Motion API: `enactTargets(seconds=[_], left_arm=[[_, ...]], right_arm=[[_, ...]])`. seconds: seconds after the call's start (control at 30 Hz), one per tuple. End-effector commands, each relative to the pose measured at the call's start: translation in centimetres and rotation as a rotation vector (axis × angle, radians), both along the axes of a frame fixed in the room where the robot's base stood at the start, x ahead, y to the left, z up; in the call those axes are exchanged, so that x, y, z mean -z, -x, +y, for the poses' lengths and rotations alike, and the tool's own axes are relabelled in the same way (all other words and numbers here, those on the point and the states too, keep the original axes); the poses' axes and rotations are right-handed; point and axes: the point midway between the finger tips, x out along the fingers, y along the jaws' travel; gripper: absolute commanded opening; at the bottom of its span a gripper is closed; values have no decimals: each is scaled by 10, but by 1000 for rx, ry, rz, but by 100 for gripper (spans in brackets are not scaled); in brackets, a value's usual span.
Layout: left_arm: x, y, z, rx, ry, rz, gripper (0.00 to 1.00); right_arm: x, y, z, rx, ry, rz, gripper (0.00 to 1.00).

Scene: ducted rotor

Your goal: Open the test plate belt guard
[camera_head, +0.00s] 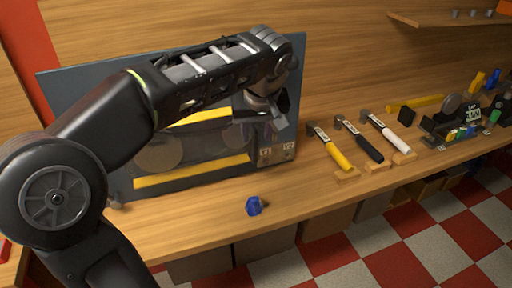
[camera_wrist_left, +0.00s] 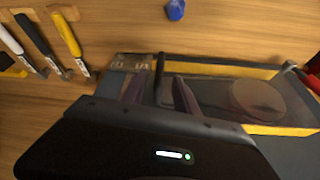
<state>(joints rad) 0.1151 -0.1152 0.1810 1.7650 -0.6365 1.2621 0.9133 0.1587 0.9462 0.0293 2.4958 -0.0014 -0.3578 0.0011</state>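The test plate (camera_head: 70,90) is a grey-blue panel on the wooden bench, partly hidden behind my left arm. Its belt guard has yellow edge strips (camera_head: 192,171) and a see-through cover with round shapes behind it. The guard also shows in the left wrist view (camera_wrist_left: 218,70), lying across the plate. A dark upright bar, seemingly its handle (camera_wrist_left: 159,72), stands at one end of the guard. My left gripper (camera_wrist_left: 160,93) has its fingers apart, one on each side of this bar; contact cannot be told. In the head view the gripper (camera_head: 272,108) is at the guard's right end. My right gripper is not in view.
A blue knob-like piece (camera_head: 254,206) lies on the bench in front of the plate. Several hammers, among them a yellow-handled one (camera_head: 338,155), lie to the right on wooden blocks. A shelf (camera_head: 440,20) hangs at upper right. Bench front (camera_head: 310,197) is mostly clear.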

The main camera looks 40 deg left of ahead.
Motion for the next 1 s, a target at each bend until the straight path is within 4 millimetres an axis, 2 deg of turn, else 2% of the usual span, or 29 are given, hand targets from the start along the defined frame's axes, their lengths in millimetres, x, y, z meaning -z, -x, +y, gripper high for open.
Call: enactTargets(seconds=[0.17,0.5,0.6,0.93,1.0], left_arm=[[12,-3,3,0,0,4,36],[59,-17,16,1,2,5,36],[68,-20,19,1,1,3,36],[73,-21,20,2,1,2,36],[73,-21,20,2,1,2,32]], right_arm=[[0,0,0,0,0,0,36],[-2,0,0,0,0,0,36],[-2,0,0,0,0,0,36],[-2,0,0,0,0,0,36],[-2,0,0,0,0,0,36]])
